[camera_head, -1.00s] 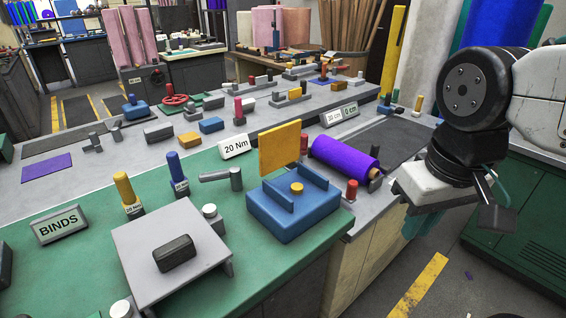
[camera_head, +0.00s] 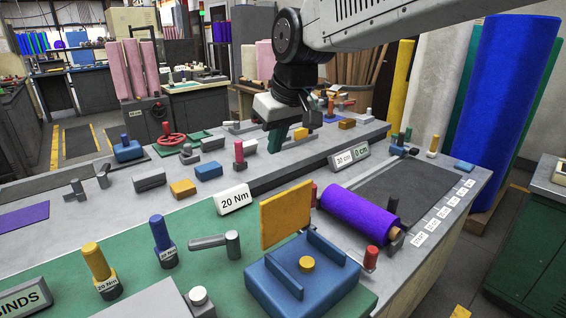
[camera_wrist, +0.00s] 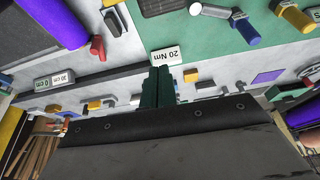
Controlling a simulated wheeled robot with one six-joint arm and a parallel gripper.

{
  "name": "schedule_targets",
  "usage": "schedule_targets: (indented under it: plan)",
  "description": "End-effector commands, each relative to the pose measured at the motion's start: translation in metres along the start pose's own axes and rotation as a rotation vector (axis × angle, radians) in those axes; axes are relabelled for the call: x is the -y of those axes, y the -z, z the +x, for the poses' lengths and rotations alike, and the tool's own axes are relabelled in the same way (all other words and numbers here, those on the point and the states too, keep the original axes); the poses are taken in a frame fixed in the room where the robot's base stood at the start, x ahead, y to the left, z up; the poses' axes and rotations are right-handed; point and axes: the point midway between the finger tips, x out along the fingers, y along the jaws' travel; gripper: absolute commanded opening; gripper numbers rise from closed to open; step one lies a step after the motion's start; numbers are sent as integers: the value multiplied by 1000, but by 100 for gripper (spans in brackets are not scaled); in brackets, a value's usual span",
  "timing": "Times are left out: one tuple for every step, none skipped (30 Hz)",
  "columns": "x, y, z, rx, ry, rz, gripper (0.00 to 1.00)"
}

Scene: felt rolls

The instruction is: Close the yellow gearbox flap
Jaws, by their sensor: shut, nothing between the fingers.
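The blue gearbox (camera_head: 262,290) stands at the front edge of the bench in the head view, with an orange-yellow knob (camera_head: 307,264) on top. Its yellow flap (camera_head: 286,213) stands upright at the box's back left side, so the box top is uncovered. My gripper (camera_head: 277,140) is up beyond the flap, over the back part of the bench, clear of both. Its green fingers are together and empty, and they also show in the wrist view (camera_wrist: 160,85). I cannot make out the flap in the wrist view.
A purple felt roll (camera_head: 358,213) lies right of the flap, with a red peg (camera_head: 371,257) near its end. A "20 Nm" sign (camera_head: 233,199) and a grey lever (camera_head: 232,244) stand left of the flap. A dark mat (camera_head: 410,190) gives flat room at right.

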Motion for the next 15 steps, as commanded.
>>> schedule_targets:
  plan:
    - [5,1,7,3,3,-8,0]
    - [7,1,11,3,4,-10,0]
    - [9,1,18,4,5,-13,0]
    - [10,1,24,6,6,-14,0]
    - [10,1,30,6,6,-14,0]
    - [11,1,39,7,7,-15,0]
    - [11,1,46,6,7,-15,0]
    - [12,1,52,7,7,-15,0]
    - [12,2,61,6,7,-16,0]
    - [12,1,68,7,7,-16,0]
    - [13,1,75,7,7,-16,0]
    - [13,1,83,7,7,-16,0]
    - [13,1,89,7,7,-16,0]
    - [13,1,95,7,8,-16,0]
    - [13,0,98,4,7,-16,0]
